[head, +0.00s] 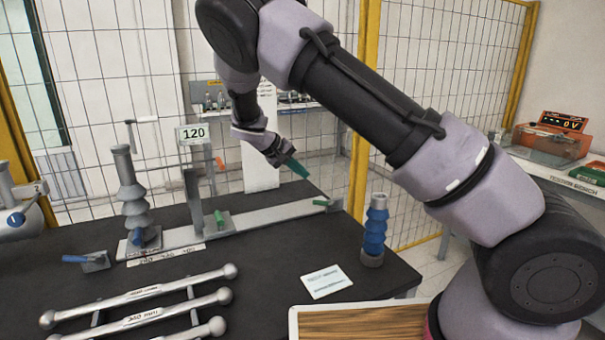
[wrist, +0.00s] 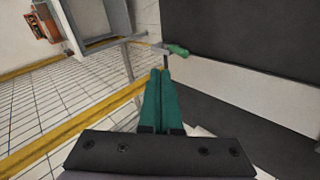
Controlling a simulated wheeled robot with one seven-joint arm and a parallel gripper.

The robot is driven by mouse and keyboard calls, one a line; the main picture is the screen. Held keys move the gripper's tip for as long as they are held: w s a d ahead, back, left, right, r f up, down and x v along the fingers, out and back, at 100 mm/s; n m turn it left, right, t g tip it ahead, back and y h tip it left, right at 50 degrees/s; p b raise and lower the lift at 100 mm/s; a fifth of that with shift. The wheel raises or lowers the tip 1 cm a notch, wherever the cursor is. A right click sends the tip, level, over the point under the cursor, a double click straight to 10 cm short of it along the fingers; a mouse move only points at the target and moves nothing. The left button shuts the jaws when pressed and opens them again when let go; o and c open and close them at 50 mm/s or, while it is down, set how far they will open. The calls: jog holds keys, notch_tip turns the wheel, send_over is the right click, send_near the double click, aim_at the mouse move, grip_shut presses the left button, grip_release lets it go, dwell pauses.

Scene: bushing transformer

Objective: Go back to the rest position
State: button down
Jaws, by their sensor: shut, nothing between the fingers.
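My gripper (head: 296,168) is above the far right part of the black table (head: 270,270), its green fingers pointing down to the right. In the wrist view the two green fingers (wrist: 163,100) lie together with nothing between them. The fingers are apart from the table. My arm reaches across the head view from lower right to upper middle. A small green-handled piece (head: 325,202) sits at the right end of the long grey rail, below and right of the fingers; a green handle also shows just beyond the fingertips in the wrist view (wrist: 178,50).
A blue ribbed bushing (head: 375,230) stands upright at the table's right edge. A grey ribbed bushing (head: 132,195) stands on the rail's left end. Several silver bars (head: 150,290) lie at front left. A white card (head: 327,281) lies near the front. A yellow-framed mesh fence (head: 365,100) stands behind.

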jog(key=s+d+r+m+g+y, duration=0.1)
jog(key=s+d+r+m+y, duration=0.25)
jog(key=s+d+r, duration=0.4)
jog(key=s+d+r+m+g+y, duration=0.1)
jog(key=s+d+r+m+y, duration=0.1)
jog(key=s+d+r+y, duration=0.5)
jog(key=s+d+r+t, duration=0.2)
jog(key=s+d+r, duration=0.1)
jog(key=s+r, duration=0.3)
jog(key=s+d+r+m+t, duration=0.1)
jog(key=s+d+r+t, duration=0.1)
jog(key=s+r, duration=0.4)
jog(key=s+t, duration=0.1)
jog(key=s, duration=0.3)
jog(key=shift+d+h, duration=0.35)
jog(key=shift+d, duration=0.05)
